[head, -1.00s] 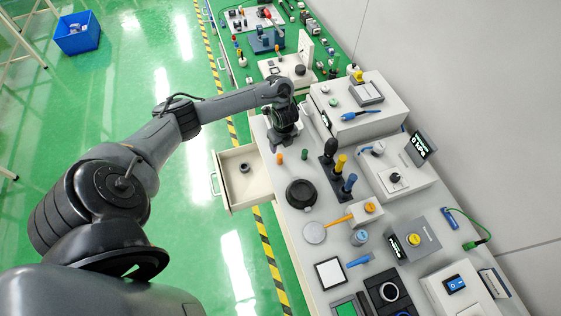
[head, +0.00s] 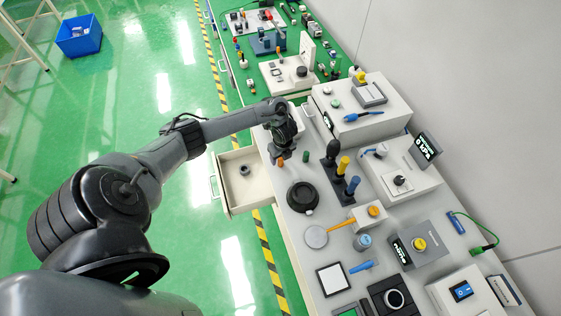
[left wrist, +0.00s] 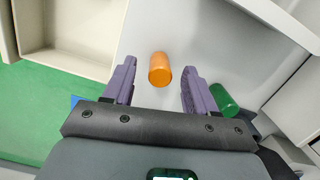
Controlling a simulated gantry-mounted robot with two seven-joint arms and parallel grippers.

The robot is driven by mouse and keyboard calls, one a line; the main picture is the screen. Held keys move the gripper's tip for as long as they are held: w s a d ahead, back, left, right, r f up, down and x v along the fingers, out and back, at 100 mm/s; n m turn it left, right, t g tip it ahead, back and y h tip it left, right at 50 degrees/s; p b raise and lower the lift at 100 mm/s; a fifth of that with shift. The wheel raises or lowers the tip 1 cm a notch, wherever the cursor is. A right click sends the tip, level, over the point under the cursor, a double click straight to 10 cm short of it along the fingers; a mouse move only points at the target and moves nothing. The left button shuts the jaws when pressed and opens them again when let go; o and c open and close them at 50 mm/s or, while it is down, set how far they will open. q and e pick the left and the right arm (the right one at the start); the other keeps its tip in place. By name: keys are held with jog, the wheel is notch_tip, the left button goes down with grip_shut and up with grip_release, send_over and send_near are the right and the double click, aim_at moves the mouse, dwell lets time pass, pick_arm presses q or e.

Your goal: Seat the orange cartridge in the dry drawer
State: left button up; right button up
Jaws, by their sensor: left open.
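The orange cartridge (head: 281,161) stands on the grey bench top near the bench's left edge. In the left wrist view, the orange cartridge (left wrist: 159,70) shows in the gap between my two purple fingers. My left gripper (head: 281,151) is open, pointing down right beside the cartridge in the head view; its fingertips (left wrist: 158,66) do not visibly touch it. An open drawer (head: 225,165) sticks out of the bench to the left, with a small dark round seat (head: 244,169) inside. Its corner (left wrist: 66,64) shows in the left wrist view. My right gripper is not in view.
A green cartridge (head: 306,158) stands just right of the orange one; it also shows beside a finger in the wrist view (left wrist: 223,99). A black round disc (head: 302,196) and upright coloured handles (head: 342,165) stand nearby. Green floor lies left of the drawer.

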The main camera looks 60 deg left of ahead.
pick_arm(q)
grip_shut()
jog(key=shift+r, duration=0.15)
